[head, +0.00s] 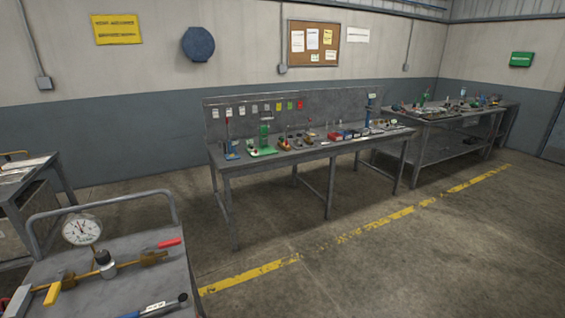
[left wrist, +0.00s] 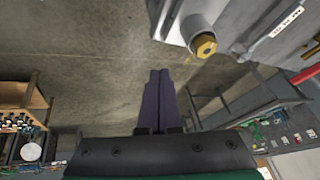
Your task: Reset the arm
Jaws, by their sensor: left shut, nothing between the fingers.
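My left gripper (left wrist: 158,74) shows in the left wrist view, its two dark purple fingers together with nothing between them. It hangs in open air and touches nothing that I can see. A brass hex fitting (left wrist: 205,46) on a grey cylindrical part is near it at the upper right of that view. Neither of my arms shows in the head view, and my right gripper is in neither view.
A grey cart (head: 125,262) with a rail, a dial gauge (head: 82,230) and brass fittings stands at the lower left. A long workbench (head: 300,156) with small parts stands ahead, another bench (head: 455,117) behind it at right. The floor (head: 400,260) at right is clear.

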